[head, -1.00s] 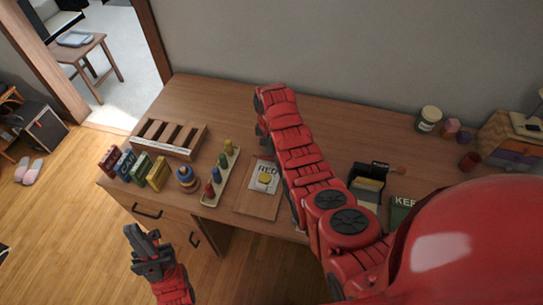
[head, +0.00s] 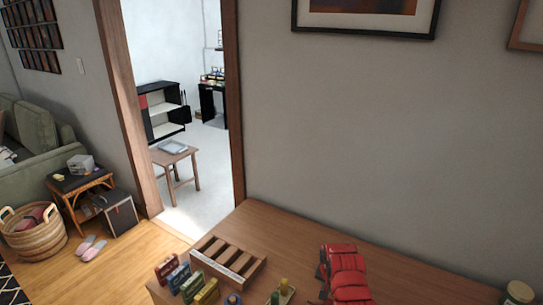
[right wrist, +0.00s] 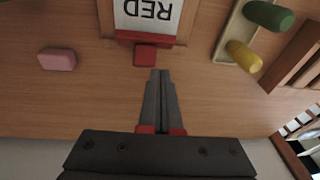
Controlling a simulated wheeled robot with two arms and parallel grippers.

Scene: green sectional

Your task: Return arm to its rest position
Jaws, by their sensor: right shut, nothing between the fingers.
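I cannot tell how high the tips are above the desk. My left gripper is not in view.
The desk (head: 285,245) holds a slotted wooden rack (head: 228,262), small coloured boxes (head: 190,285) and a peg tray, whose green peg (right wrist: 268,15) and yellow peg (right wrist: 243,56) show in the wrist view. A pink block (right wrist: 57,60) lies left. A wall stands behind.

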